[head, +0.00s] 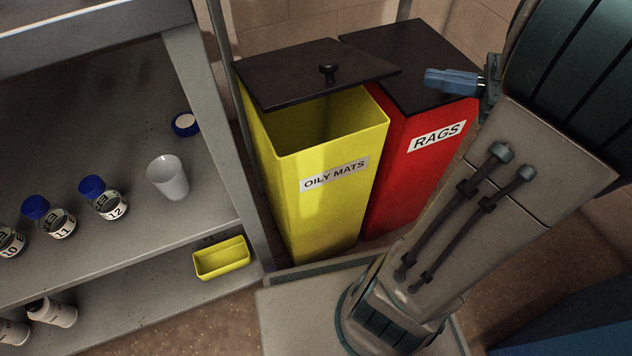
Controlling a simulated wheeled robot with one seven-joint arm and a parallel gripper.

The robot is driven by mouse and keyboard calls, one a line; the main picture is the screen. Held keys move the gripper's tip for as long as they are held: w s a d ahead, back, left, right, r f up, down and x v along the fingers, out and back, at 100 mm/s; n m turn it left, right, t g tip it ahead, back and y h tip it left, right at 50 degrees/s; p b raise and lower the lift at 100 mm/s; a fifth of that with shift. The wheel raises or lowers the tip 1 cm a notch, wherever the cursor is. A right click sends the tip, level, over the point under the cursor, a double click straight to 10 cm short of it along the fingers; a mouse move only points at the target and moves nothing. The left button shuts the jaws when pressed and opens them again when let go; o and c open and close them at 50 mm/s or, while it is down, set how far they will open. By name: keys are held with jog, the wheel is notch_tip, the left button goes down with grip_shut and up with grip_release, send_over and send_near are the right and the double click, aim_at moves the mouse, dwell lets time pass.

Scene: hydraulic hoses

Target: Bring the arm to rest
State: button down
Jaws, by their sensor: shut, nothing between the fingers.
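My gripper (430,82) shows at the upper right, its blue fingers pointing left. It is shut and I see nothing held in it.
Left of the red bin stands the yellow OILY MATS bin (325,215), its dark lid (300,75) shifted back and the bin partly open. A grey shelf (80,125) at left holds numbered bottles (100,198), a white cup (168,178), a blue-rimmed cap (185,124) and a yellow tray (221,259).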

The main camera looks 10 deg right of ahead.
dwell(0.3)
jog(key=s+a+r+m+g+h+p, duration=0.3)
jog(key=a+r+m+g+h+p, duration=0.55)
jog(key=p, duration=1.35)
jog(key=w+a+r+m+t+h+p, duration=0.1)
jog(key=a+r+h+p, duration=0.1)
jog(key=r+p, duration=0.8)
jog(key=a+r+m+t+h+p, duration=0.1)
jog(key=a+r+m+h+p, duration=0.1)
jog(key=r+p, duration=0.8)
jog(key=shift+w+a+r+h+p, duration=0.25)
jog(key=shift+w+r+h+p, duration=0.1)
jog(key=shift+r+h, duration=0.55)
jog(key=shift+s+f, duration=0.1)
